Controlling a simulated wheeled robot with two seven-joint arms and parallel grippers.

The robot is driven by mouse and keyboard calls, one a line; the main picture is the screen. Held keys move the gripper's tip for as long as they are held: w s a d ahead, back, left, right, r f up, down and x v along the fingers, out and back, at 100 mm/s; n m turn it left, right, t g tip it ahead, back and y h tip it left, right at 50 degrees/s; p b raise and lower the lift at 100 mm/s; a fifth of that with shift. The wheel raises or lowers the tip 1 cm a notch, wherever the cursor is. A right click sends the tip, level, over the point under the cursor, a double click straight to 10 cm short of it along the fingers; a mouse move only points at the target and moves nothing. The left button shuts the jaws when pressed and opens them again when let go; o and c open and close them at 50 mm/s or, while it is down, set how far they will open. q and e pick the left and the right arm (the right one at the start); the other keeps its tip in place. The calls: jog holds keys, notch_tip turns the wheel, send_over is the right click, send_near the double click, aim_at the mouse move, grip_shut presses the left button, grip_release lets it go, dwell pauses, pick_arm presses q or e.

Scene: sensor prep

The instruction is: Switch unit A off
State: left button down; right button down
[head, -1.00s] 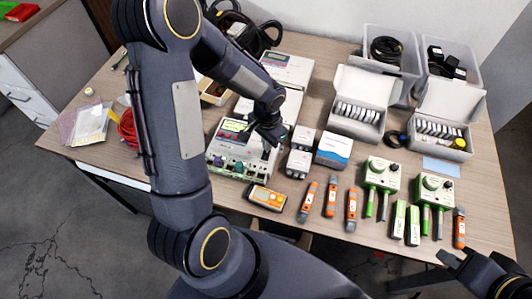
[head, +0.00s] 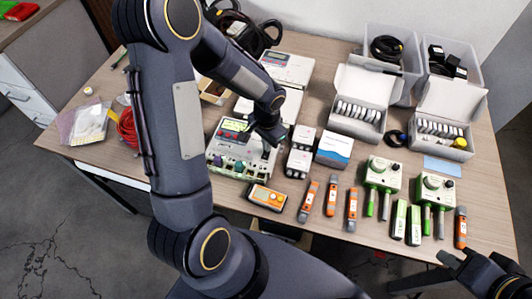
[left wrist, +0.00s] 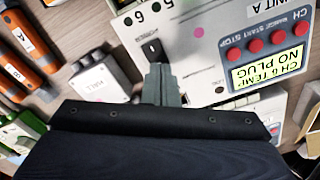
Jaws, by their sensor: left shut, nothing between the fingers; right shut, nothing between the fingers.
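Unit A (head: 228,160) is a light grey box on the table, left of centre in the head view, partly hidden by my left arm. In the left wrist view its panel (left wrist: 200,50) appears upside down, with the label "UNIT A", red buttons and a lit display (left wrist: 268,64) reading "CH 6 TEMP NO PLUG". A small black switch (left wrist: 153,48) sits on the panel just beyond my left fingertips. My left gripper (left wrist: 159,70) is shut and empty at the switch; I cannot tell whether it touches. My right gripper (head: 468,262) is shut and empty at the lower right.
Small grey boxes (head: 299,160) and a blue-white box (head: 333,149) stand right of unit A. An orange meter (head: 267,197) and several orange handheld devices (head: 331,202) lie along the front. Green-white instruments (head: 382,175) and open white boxes (head: 357,105) are further right.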

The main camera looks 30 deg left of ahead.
pick_arm(q)
jog(key=shift+f+b, duration=0.5)
jog(key=shift+f, duration=0.1)
jog(key=shift+r, duration=0.1)
jog(key=shift+r+p, duration=2.55)
jog(key=shift+r, duration=0.9)
jog(key=s+r+n+t+h, duration=0.1)
jog(key=s+r, duration=0.2)
jog(key=r, duration=0.3)
jog(key=s+r+n+t, duration=0.1)
jog(key=s+r+n, duration=0.15)
jog(key=r, duration=0.35)
jog(key=s+d+r+t+h, duration=0.1)
jog(key=s+d+r, duration=0.1)
jog(key=s, duration=0.3)
jog(key=s+d+r+n+t+h, duration=0.1)
jog(key=s+d+r+t, duration=0.1)
jog(key=s+r, duration=0.2)
jog(key=shift+s+r+t+h, duration=0.2)
jog(key=shift+s+t+h, duration=0.15)
jog(key=shift+s, duration=0.9)
